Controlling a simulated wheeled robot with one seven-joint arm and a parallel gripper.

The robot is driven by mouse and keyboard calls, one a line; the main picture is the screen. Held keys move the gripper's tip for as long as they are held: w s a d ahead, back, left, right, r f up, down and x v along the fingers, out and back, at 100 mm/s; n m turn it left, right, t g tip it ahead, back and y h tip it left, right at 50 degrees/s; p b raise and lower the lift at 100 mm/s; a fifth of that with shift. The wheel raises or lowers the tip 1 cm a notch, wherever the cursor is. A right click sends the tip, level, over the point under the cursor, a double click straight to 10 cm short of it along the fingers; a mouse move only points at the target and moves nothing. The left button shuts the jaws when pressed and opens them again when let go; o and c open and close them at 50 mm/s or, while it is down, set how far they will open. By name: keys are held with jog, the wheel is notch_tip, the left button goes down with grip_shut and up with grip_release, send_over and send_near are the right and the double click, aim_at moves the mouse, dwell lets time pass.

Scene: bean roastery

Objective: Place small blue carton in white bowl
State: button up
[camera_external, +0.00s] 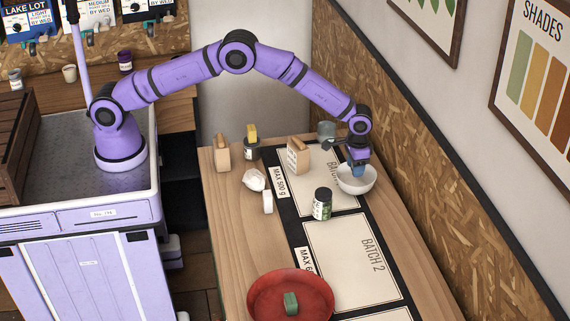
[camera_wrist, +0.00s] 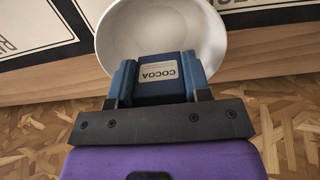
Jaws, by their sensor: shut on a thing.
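The small blue carton (camera_wrist: 160,78) has a label reading COCOA in the wrist view. My gripper (camera_wrist: 160,88) is shut on it, with a finger on each side. The white bowl (camera_wrist: 160,18) lies behind and below the carton in that view. In the external view my gripper (camera_external: 358,160) points down over the white bowl (camera_external: 357,184), and the blue carton (camera_external: 358,172) shows at the bowl's opening. The carton's lower end is hidden, so I cannot tell whether it touches the bowl's bottom.
A red bowl (camera_external: 262,287) with a green block stands at the front. A chipboard wall (camera_external: 440,180) runs close on the right.

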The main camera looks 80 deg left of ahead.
jog(key=shift+f, duration=1.25)
jog(key=o, duration=1)
jog(key=shift+r, duration=0.15)
jog(key=shift+r, duration=3.4)
